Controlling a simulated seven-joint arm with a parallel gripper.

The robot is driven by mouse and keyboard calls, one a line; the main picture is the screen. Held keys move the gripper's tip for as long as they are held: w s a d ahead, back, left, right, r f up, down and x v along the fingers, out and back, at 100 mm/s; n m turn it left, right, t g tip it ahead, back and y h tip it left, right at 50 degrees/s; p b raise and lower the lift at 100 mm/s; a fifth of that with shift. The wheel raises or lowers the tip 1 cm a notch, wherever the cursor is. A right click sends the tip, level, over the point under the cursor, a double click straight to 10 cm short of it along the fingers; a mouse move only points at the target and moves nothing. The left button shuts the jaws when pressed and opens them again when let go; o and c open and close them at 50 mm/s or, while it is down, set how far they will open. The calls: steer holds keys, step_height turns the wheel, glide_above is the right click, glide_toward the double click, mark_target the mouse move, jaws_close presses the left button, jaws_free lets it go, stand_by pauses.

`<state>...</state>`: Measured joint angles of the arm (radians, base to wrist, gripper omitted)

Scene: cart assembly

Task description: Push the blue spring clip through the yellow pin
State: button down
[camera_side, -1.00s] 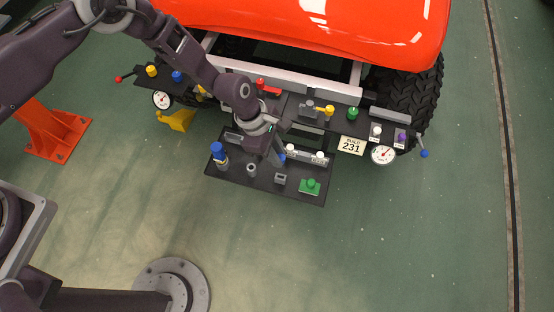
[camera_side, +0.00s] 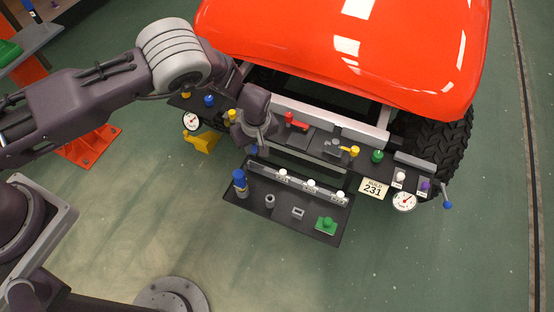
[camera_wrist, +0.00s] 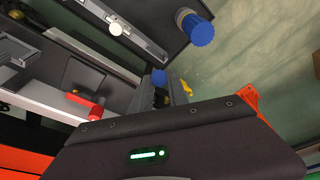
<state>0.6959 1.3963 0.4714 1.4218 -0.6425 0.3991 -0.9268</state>
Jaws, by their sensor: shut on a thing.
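My gripper (camera_side: 252,148) points down between the black tray's upper-left corner and the cart's front panel. It is shut on a small blue piece, likely the blue spring clip (camera_wrist: 158,77), at its fingertips in the wrist view. Its shape is mostly hidden by the fingers. Several yellow parts show in the side view: an upright yellow piece (camera_side: 231,116) just left of my gripper, and a yellow-headed pin (camera_side: 353,151) beside a grey block on the panel's right half. I cannot tell which is the task's yellow pin. The clip is apart from both.
A red part (camera_side: 296,122) lies on the panel right of my gripper. A yellow bracket (camera_side: 200,141) is below the panel's left end.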

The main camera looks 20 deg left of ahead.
steer(key=a+r+m+t+h, duration=0.1)
steer(key=a+r+m+t, duration=0.2)
steer(key=a+m+t, duration=0.3)
steer(key=a+r+m+t+h, duration=0.25)
steer(key=a+m, duration=0.25)
steer(key=a, duration=0.4)
step_height(320, 180, down, 14)
steer(key=t, duration=0.3)
steer(key=shift+s+d, duration=0.2)
steer(key=shift+d, duration=0.05)
steer(key=shift+r, duration=0.1)
steer(key=shift+w+d, duration=0.15)
steer(key=shift+w, duration=1.95)
steer(key=shift+w, duration=0.15)
steer(key=shift+w+d, duration=0.15)
steer(key=shift+w, duration=1.25)
